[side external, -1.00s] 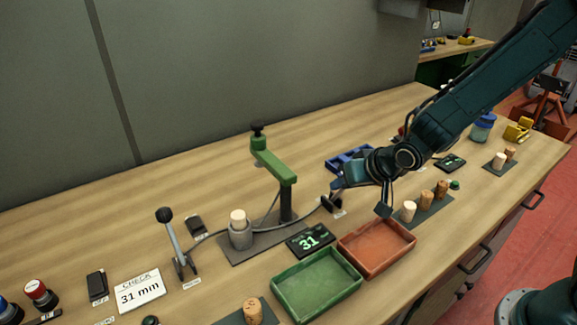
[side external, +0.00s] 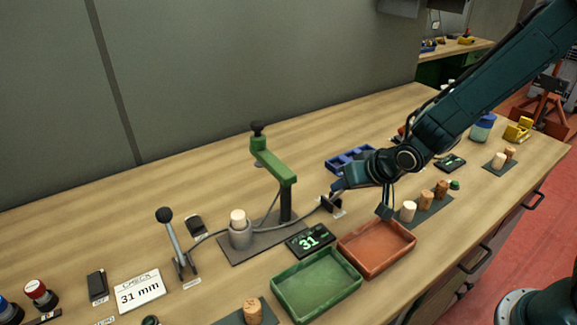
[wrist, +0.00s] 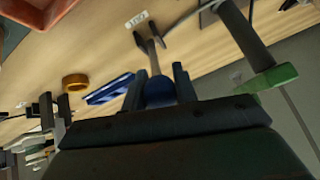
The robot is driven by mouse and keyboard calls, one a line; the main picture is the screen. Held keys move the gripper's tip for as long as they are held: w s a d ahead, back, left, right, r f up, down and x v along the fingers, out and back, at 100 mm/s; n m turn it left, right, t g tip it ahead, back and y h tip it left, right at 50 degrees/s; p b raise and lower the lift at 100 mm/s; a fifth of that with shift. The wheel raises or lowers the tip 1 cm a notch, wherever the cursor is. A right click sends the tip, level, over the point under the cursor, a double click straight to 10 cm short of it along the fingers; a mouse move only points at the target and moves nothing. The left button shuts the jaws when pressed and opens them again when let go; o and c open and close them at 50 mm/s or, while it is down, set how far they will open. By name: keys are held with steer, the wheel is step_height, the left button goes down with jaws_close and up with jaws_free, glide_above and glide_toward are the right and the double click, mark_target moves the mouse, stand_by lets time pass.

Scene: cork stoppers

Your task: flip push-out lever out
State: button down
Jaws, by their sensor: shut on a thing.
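The push-out lever (wrist: 150,48) shows in the wrist view as a grey shaft with a blue knob (wrist: 160,92), rising from a dark bracket beside a small white label (wrist: 137,19). My gripper (wrist: 157,84) is shut on the blue knob, one dark finger on each side. In the side external view my gripper (side external: 337,187) is low over the bench behind the orange tray, by the lever's dark bracket (side external: 331,203). There my gripper hides most of the shaft and knob.
A green-armed stand (side external: 272,165) with a pale cork (side external: 238,216) in a grey cup is to the left. A black-knobbed lever (side external: 173,240) stands farther left. Green (side external: 316,285) and orange (side external: 376,248) trays lie in front. A cork mat (side external: 435,208) is to the right.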

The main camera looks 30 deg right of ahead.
steer(key=shift+s+f, duration=0.25)
steer(key=shift+f, duration=0.05)
steer(key=c, duration=1.4)
jaws_free()
steer(key=o, duration=0.3)
steer(key=shift+w, duration=0.1)
steer(key=shift+r, duration=0.15)
steer(key=shift+w, duration=0.1)
steer(key=shift+r, duration=0.15)
steer(key=shift+s+r, duration=0.45)
steer(key=shift+r, duration=0.1)
steer(key=v, duration=1.2)
steer(key=shift+s, duration=0.15)
